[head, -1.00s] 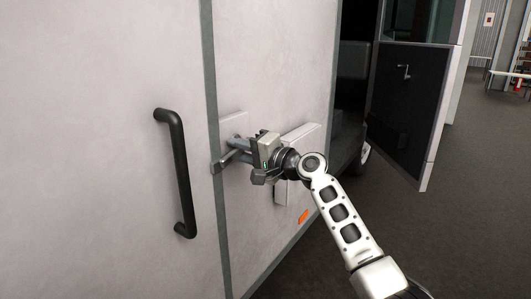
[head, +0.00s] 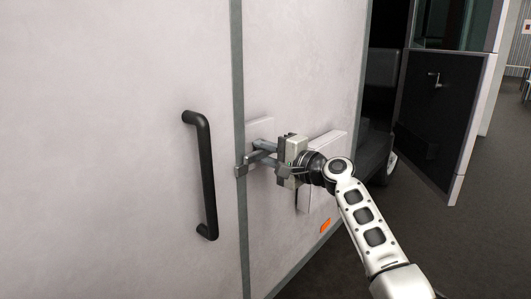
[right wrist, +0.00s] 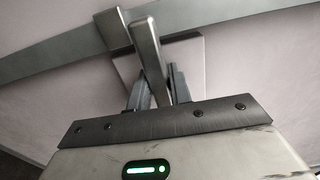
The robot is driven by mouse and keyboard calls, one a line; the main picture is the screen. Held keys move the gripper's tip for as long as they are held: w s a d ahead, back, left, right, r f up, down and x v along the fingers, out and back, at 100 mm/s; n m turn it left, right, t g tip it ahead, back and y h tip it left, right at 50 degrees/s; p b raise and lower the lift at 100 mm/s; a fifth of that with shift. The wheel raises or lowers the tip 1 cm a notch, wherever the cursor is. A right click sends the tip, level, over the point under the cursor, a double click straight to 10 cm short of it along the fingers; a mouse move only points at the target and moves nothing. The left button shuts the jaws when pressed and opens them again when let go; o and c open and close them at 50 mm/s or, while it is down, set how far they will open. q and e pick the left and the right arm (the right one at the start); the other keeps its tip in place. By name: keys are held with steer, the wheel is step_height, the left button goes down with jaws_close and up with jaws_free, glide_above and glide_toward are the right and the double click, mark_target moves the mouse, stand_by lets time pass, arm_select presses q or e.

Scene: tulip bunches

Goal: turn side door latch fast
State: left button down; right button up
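The side door latch is a grey metal lever (head: 259,157) on a pale plate, beside the dark vertical seam of the white side door (head: 160,65). Its end reaches a grey block (head: 241,170) on the seam. My right gripper (head: 270,158) is at the lever, coming from the right. In the right wrist view, the lever (right wrist: 149,58) runs between the two close-set fingers (right wrist: 160,88), which are shut around it. The finger contact is partly hidden. My left gripper is not in view.
A black vertical pull handle (head: 205,178) stands out from the door left of the latch. A pale raised panel (head: 325,147) lies behind my right wrist, with an orange marker (head: 325,226) below. An open dark-panelled door (head: 436,115) stands at the right above clear floor (head: 420,230).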

steer(key=o, duration=0.3)
steer(key=shift+o, duration=0.2)
steer(key=shift+d, duration=0.1)
steer(key=b+v, duration=0.1)
steer(key=v, duration=1.4)
steer(key=shift+s+d, duration=0.25)
steer(key=shift+s, duration=0.05)
steer(key=s+d+f+n+h, duration=0.1)
steer(key=s+f+h, duration=0.25)
steer(key=f, duration=0.75)
steer(key=s+f+n+h, duration=0.1)
steer(key=s+f+h, duration=0.25)
steer(key=f, duration=0.85)
steer(key=s+f+n+h, duration=0.1)
steer(key=s+f+n, duration=0.2)
steer(key=s, duration=0.4)
steer(key=s+d+f+n+h, duration=0.1)
steer(key=s+f+n, duration=0.1)
steer(key=s+f, duration=0.3)
steer(key=s+d+f+n+g+h, duration=0.1)
steer(key=s+f+n, duration=0.2)
steer(key=s, duration=0.7)
steer(key=shift+s+f+n+h, duration=0.3)
steer(key=shift+f+h, duration=0.1)
steer(key=shift+f, duration=0.45)
